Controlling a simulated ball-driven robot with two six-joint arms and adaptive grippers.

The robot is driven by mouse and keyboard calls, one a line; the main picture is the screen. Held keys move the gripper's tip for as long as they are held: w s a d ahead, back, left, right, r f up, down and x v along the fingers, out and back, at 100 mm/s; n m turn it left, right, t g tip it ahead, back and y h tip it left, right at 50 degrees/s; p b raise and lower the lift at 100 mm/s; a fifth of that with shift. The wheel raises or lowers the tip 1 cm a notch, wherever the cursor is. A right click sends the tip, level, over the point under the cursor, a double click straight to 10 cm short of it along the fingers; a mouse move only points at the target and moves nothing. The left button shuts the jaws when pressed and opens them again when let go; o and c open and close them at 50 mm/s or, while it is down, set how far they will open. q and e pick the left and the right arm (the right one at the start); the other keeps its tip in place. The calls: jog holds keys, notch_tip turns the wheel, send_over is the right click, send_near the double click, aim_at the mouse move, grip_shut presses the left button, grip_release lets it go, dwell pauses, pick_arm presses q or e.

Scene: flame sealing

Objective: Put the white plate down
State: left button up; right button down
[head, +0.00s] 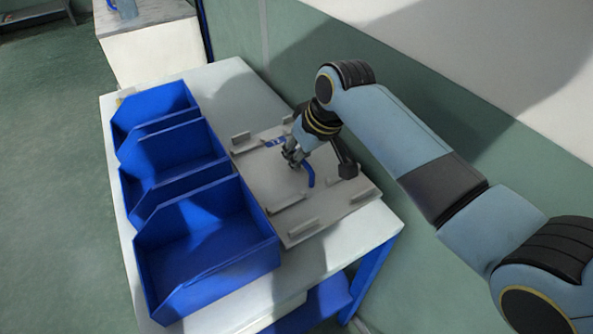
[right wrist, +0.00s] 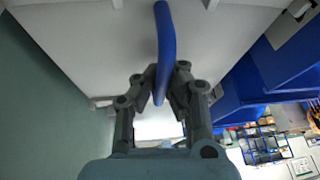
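The white plate (head: 262,180) is a pale flat board with a blue handle (head: 309,173) and low upright blocks near its edges. It appears level over the right part of the white table; whether it rests there or hangs just above cannot be told. My right gripper (head: 295,158) is over the plate at the handle. In the right wrist view, its two fingers (right wrist: 165,90) close on both sides of the blue handle (right wrist: 165,38), with the pale plate (right wrist: 90,40) beyond. My left gripper is not in view.
Several blue open bins (head: 205,235) stand in a row along the left of the white table (head: 225,85). A green and white wall (head: 430,110) runs close behind my right arm. A bare strip of table lies at the front right corner (head: 365,235).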

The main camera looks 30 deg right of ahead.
aim_at(297, 173)
jog(key=shift+w+f, duration=0.1)
jog(key=shift+f, duration=0.25)
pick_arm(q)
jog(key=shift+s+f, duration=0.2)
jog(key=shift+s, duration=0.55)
pick_arm(e)
jog(key=shift+f, duration=2)
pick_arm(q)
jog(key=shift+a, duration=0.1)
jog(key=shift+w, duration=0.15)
pick_arm(e)
jog(key=c, duration=1.5)
grip_release()
jog(key=shift+f, duration=0.1)
